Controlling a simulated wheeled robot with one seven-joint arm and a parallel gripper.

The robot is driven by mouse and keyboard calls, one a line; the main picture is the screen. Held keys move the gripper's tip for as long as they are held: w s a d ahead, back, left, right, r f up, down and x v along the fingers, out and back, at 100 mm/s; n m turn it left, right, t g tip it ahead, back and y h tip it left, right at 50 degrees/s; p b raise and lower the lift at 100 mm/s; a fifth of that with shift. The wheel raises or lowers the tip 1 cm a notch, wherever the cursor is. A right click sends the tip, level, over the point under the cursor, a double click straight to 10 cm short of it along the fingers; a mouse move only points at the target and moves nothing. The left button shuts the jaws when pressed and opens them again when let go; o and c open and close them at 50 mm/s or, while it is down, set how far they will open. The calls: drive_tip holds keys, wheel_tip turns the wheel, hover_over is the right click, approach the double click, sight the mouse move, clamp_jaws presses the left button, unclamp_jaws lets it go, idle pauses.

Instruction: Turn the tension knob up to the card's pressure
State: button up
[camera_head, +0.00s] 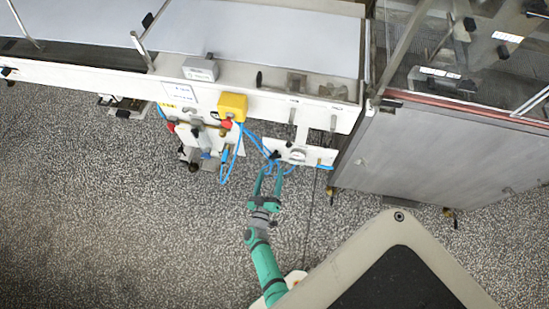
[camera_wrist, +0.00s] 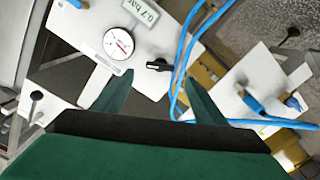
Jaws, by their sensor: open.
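A small black knob (camera_wrist: 158,65) sits on a white panel (camera_wrist: 75,65) in the wrist view. Beside it is a round white gauge (camera_wrist: 118,43) with a red mark; its reading is too small to tell. A card reading 0.7 bar (camera_wrist: 143,12) is on the panel above the gauge, tilted in this view. In the head view the knob (camera_head: 275,155) and gauge (camera_head: 297,155) show on the panel below the machine. My green gripper (camera_head: 268,176) is open and empty in front of the panel. In the wrist view its fingertips (camera_wrist: 157,88) stand either side of the knob's line, apart from it.
Blue hoses (camera_wrist: 182,70) loop close to the knob and my right-hand finger. A yellow box (camera_head: 232,106) and a second white panel with fittings (camera_head: 205,135) are to the left. A large grey cabinet (camera_head: 430,155) stands to the right. The speckled floor in front is open.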

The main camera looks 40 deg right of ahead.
sight(274, 158)
drive_tip(key=x, duration=0.8)
drive_tip(key=shift+w+d, duration=0.25)
drive_tip(key=c, duration=1.1)
drive_tip(key=shift+o, duration=0.2)
